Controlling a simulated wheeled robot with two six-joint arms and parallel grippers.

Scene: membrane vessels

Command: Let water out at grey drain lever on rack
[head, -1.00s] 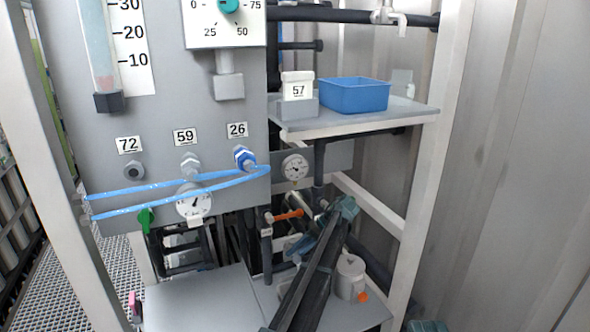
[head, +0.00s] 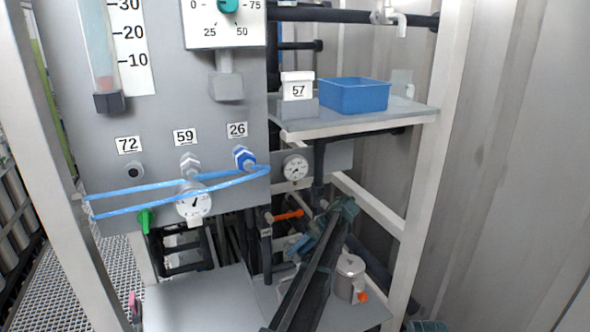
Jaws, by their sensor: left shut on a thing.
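My left arm comes up from the bottom, and its teal wrist end (head: 345,208) is low at the back of the rack, under the shelf. My left gripper (head: 302,243) is beside the dark pipes, right of a small orange handle (head: 288,215). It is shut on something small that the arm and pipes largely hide. The grey drain lever cannot be made out clearly there.
A metal pot (head: 349,280) stands close right of my arm on a low grey surface. A shelf (head: 410,112) above holds a blue bin (head: 354,95) and box 57 (head: 298,88). The gauge panel (head: 60,120) and a blue hose (head: 150,190) are left. A white rack post (head: 425,170) stands right.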

